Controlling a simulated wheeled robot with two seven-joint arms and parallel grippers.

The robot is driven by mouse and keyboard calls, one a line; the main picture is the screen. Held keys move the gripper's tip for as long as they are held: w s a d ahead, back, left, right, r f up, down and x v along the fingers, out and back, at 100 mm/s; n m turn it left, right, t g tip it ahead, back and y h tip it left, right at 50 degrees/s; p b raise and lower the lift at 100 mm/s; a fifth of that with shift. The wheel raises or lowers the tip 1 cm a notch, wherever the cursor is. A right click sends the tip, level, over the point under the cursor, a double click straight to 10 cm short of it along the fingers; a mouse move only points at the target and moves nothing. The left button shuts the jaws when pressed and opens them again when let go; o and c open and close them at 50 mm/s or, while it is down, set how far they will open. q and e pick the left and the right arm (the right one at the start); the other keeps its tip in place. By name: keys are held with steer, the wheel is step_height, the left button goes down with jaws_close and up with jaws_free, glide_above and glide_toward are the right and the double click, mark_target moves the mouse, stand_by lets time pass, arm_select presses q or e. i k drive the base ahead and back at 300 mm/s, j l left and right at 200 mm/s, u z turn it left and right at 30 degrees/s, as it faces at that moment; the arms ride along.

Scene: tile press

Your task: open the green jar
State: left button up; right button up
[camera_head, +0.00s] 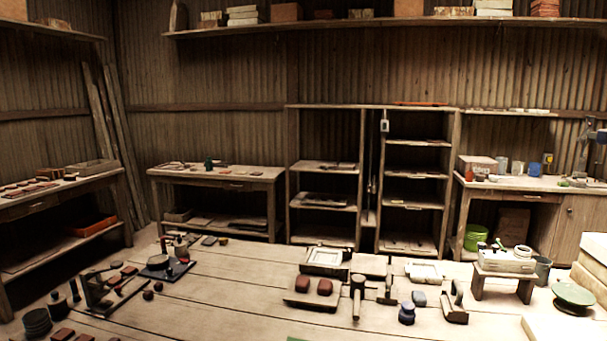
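No green item here is clearly a lidded jar. A small dark green bottle-like item (208,162) stands on the back left table. A bright green round container (475,237) stands under the right bench; I cannot tell whether it has a lid. A dark, ribbed round pot (36,322) stands at the near left of the big table, its color hard to tell. Neither of my grippers shows in this view.
The big plank table (235,290) in front holds wooden tools, red blocks and a mallet (358,296). A green dish (574,297) is at the near right. A small wooden stool (503,282) carries a pale block.

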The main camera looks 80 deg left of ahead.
mark_target(209, 164)
steer(key=u, duration=3.2)
